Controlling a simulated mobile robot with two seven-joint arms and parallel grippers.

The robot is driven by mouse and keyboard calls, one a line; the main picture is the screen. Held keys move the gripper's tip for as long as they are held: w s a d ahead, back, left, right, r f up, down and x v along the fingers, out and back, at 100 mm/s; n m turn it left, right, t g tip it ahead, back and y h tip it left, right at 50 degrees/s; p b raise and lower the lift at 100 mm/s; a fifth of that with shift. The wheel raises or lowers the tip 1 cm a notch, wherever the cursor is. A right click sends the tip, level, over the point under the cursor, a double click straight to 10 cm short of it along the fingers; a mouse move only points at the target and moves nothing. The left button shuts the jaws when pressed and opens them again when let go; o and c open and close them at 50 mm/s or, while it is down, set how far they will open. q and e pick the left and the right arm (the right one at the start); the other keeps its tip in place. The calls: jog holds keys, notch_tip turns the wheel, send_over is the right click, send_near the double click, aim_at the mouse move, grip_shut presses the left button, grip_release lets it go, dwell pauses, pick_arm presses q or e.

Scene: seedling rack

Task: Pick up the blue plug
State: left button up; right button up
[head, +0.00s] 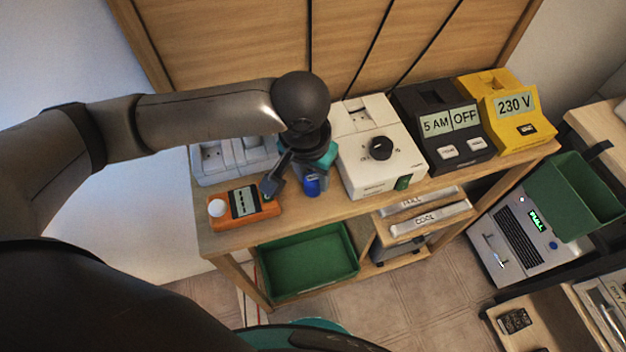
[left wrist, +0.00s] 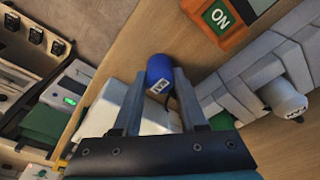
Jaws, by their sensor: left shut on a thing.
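The blue plug (head: 312,186) is at the front of the wooden shelf top, between the orange meter and the cream dial box. In the left wrist view the blue plug (left wrist: 159,70), with a small white label, sits at the fingertips, and a dark cord runs from it. My left gripper (head: 298,180) reaches down over the shelf and is shut on the blue plug. In the left wrist view its two grey fingers (left wrist: 160,95) lie on either side of the plug. I cannot tell whether the plug touches the shelf top. My right gripper is not in view.
An orange device (head: 262,218) stands left of the plug, a grey socket strip (head: 208,165) behind. The cream dial box (head: 362,150), black timer (head: 445,125) and yellow 230 V unit (head: 525,115) stand to the right. A green bin (head: 305,287) sits below.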

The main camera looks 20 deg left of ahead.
pick_arm(q)
grip_shut()
